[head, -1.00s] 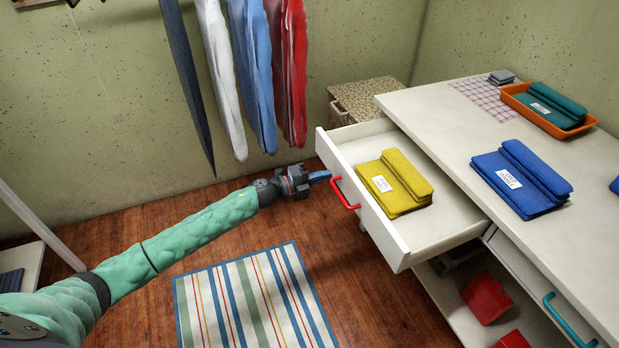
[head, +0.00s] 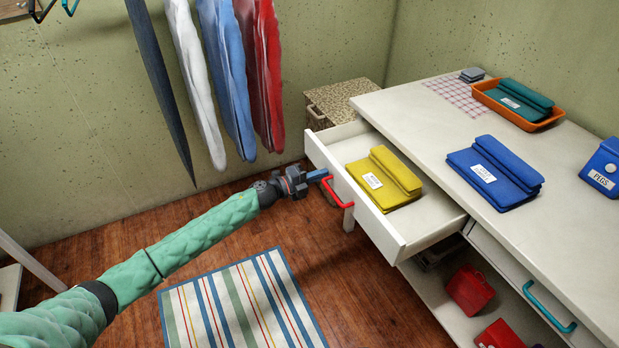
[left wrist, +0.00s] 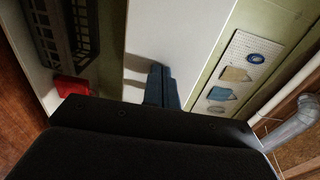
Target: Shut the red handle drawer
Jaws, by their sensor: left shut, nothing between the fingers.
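The drawer with the red handle (head: 338,196) stands partly open, its pale front panel (head: 372,217) clear of the white desk (head: 395,105). A yellow folded pouch (head: 383,178) with a white label lies in the drawer. My left gripper (head: 319,175) is shut and empty, with its blue fingertips at the drawer front beside the upper end of the red handle. Whether they touch the front is hard to tell. In the left wrist view the shut fingers (left wrist: 161,86) point at a pale panel. My right gripper is not in view.
On the desk are a blue pouch (head: 495,172), an orange tray (head: 480,97) holding a green pouch, and a blue box (head: 602,165). A teal-handled drawer (head: 548,305) is at lower right. Red containers (head: 470,290) sit beneath. A striped rug (head: 240,305) lies on the floor.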

